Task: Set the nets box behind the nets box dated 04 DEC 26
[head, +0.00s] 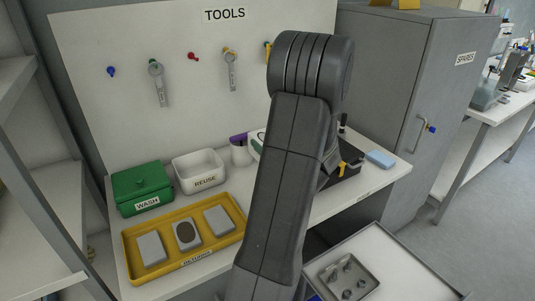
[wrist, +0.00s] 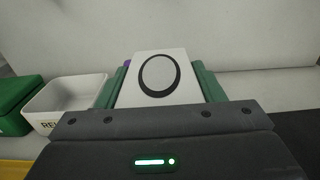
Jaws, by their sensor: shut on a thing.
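In the wrist view a white box (wrist: 150,98) with a black oval ring on its face sits between the green fingers of my gripper (wrist: 160,82). My gripper is shut on this box; no name or date is readable on it, so I cannot tell from print that it is the nets box. In the head view my own arm hides most of the gripper; a small white and green part shows at the arm's left edge. No box dated 04 DEC 26 can be made out in either view.
On the bench are a green WASH box (head: 142,188), a white REUSE bin (head: 199,171), a yellow tray (head: 128,246) with several grey blocks, a purple-topped container (head: 239,152) and a blue block (head: 380,159). A TOOLS board (head: 120,50) stands behind. A metal tray (head: 322,272) lies front right.

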